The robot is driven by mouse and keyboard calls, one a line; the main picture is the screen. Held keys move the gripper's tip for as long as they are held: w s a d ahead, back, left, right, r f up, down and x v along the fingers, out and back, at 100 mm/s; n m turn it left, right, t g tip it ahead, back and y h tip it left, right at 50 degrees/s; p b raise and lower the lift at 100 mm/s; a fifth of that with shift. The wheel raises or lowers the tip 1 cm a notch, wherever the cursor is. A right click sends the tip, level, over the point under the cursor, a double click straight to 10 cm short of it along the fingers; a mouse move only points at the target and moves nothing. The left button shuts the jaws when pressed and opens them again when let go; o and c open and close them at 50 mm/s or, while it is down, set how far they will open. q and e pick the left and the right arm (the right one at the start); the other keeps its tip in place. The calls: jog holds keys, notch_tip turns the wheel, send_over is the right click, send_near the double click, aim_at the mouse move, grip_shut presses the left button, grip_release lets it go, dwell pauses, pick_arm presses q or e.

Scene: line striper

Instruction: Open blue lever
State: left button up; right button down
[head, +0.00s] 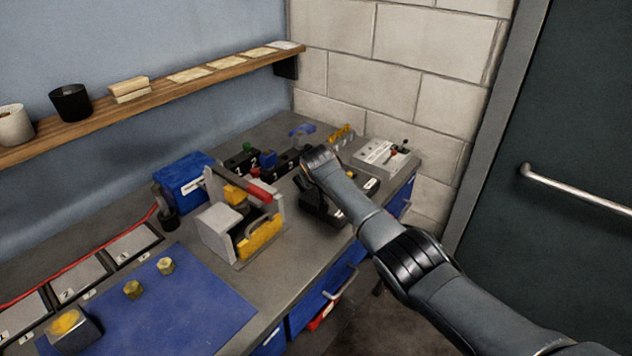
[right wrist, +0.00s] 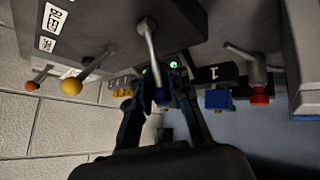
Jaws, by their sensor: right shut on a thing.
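The blue lever shows in the right wrist view as a pale metal rod (right wrist: 149,40) with a blue knob (right wrist: 162,97) at its end. My right gripper (right wrist: 161,88) is shut on it, with a dark finger on each side of the knob. The fingers partly cover the knob. In the head view my right arm reaches over the bench from the lower right, and the lever's knob cannot be made out there. How far the lever is turned cannot be told. My left gripper is not in view.
A grey box (head: 372,157) with small levers stands at the back right. In the right wrist view, orange (right wrist: 32,86) and yellow (right wrist: 71,87) knobs are on one side, a red-knobbed lever (right wrist: 260,95) on the other. A blue mat (head: 185,305) lies at the front left.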

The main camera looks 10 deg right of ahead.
jog(key=shift+w+a+r, duration=0.1)
jog(key=shift+a, duration=0.2)
jog(key=c, duration=1.2)
grip_release()
jog(key=shift+a, duration=0.1)
jog(key=v, duration=1.2)
